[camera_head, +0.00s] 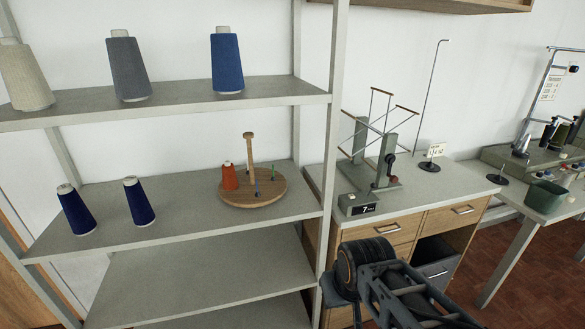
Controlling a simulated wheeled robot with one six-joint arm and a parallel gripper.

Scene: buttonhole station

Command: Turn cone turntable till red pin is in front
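The cone turntable (262,200) is a round wooden disc on the middle shelf of the rack. A tall wooden post (249,152) stands on it. A small orange-red cone (229,177) stands on its left side. Two thin pins show, one at the front right (257,184) and one farther right (273,172); they look bluish or greenish, too small to be sure. I cannot see a red pin; the cone may hide one. My dark arm shows at the lower right, apart from the turntable. My gripper's fingers are not in view.
Two dark blue cones (76,210) (139,201) stand left on the same shelf (180,215). Grey and blue cones stand above. A rack upright (329,150) stands right of the turntable. A bench with a yarn winder (378,150) is beyond. The lower shelf (200,275) is empty.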

